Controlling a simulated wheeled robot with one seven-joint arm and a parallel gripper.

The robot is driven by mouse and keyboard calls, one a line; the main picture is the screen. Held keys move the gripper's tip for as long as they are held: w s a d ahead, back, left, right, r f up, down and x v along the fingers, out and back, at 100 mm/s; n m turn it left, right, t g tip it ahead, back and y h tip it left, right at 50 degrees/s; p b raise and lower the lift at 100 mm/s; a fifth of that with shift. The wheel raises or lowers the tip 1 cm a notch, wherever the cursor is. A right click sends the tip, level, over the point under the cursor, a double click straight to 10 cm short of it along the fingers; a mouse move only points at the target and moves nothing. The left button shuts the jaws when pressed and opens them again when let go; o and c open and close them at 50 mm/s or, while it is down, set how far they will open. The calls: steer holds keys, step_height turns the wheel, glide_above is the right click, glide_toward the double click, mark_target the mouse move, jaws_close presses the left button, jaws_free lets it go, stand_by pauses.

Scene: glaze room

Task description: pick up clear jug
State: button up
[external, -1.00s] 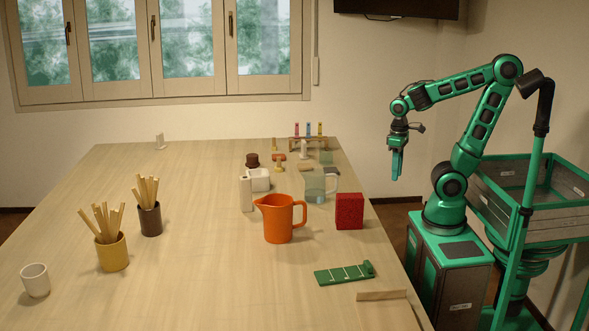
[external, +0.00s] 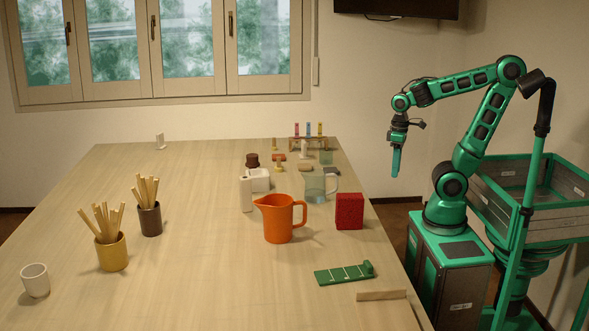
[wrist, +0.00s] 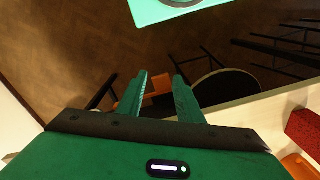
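The clear jug (external: 315,188) stands upright on the table, right of the middle, with its handle to the right. It is see-through with a bluish tint. It stands behind the orange jug (external: 279,218) and to the left of the red block (external: 349,211). My gripper (external: 396,173) hangs pointing down, off the table's right edge, well to the right of the clear jug and apart from it. In the wrist view the two fingers of my gripper (wrist: 161,75) stand apart with nothing between them. I cannot make out the clear jug in the wrist view.
A white bottle (external: 246,194), a white container (external: 259,180) and a rack of coloured tubes (external: 308,143) stand near the clear jug. A green ruled board (external: 344,273) lies in front. Two stick-filled cups and a white cup (external: 35,280) stand left. The table's middle left is clear.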

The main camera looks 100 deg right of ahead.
steer(key=w+a+r+n+t+y, duration=0.1)
steer(key=w+a+r+n, duration=0.15)
steer(key=w+n, duration=0.45)
steer(key=w+a+r+n+y, duration=0.1)
steer(key=w+r+n, duration=0.35)
steer(key=w, duration=0.45)
steer(key=n+y, duration=0.2)
steer(key=n, duration=0.8)
glide_toward(336, 182)
steer(key=shift+d+f+x, duration=0.1)
steer(key=shift+d+x, duration=0.1)
steer(key=shift+x, duration=1.4)
steer(key=shift+d+f+x, duration=0.1)
steer(key=shift+d+x, duration=0.1)
steer(key=shift+x, duration=1.45)
steer(key=shift+d+f+x, duration=0.1)
steer(key=shift+d+x, duration=0.1)
steer(key=shift+x, duration=1.4)
steer(key=shift+s, duration=0.1)
steer(key=shift+r, duration=0.1)
jaws_close()
